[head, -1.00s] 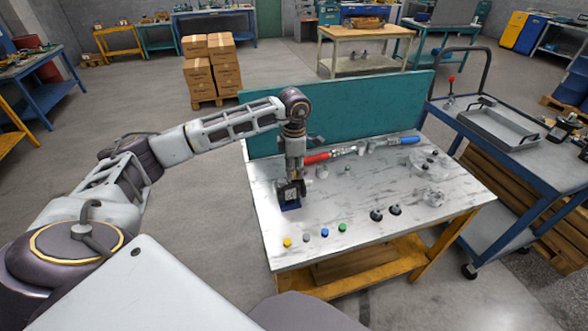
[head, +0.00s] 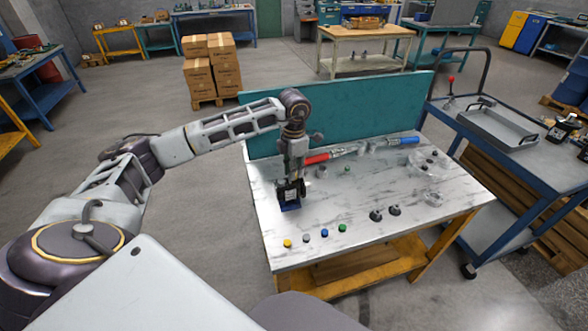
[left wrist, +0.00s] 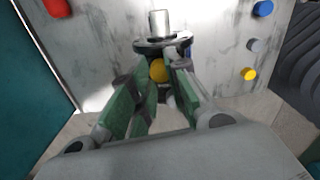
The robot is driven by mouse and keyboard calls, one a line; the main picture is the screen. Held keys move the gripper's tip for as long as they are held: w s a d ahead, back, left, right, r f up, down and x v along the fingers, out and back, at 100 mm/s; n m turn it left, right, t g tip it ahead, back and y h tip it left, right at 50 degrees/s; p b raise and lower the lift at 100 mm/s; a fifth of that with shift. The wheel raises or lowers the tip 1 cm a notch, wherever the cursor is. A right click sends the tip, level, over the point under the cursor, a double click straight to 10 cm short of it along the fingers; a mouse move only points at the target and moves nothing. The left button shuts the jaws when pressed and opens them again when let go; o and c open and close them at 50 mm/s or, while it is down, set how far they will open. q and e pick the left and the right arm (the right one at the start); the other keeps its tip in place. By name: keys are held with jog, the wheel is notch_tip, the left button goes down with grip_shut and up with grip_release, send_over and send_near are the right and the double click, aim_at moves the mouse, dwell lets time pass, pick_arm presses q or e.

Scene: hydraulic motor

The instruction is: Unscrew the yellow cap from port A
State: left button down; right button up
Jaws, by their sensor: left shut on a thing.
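The hydraulic motor (head: 290,196), a dark body with a blue base, stands on the left part of the marble-topped table (head: 405,215). My left gripper (head: 292,178) is directly above it, pointing down. In the left wrist view, the yellow cap (left wrist: 158,70) on the motor sits between the green fingertips of the left gripper (left wrist: 160,78), which are shut on it. The motor's flange and grey shaft (left wrist: 160,22) show just beyond. In the head view the gripper hides this cap. I cannot tell whether its thread is still engaged. My right gripper is not in view.
A red-handled tool (head: 317,158) lies behind the motor. A teal panel (head: 350,108) closes the table's back. A blue cart (head: 510,150) stands right.

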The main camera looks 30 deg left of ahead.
pick_arm(q)
jog(key=shift+n, duration=1.1)
jog(key=shift+n, duration=0.3)
jog(key=shift+r+n+p, duration=0.1)
jog(key=shift+n+p, duration=0.45)
jog(key=shift+n, duration=1.45)
jog(key=c, duration=1.6)
grip_release()
jog(key=shift+o, duration=0.2)
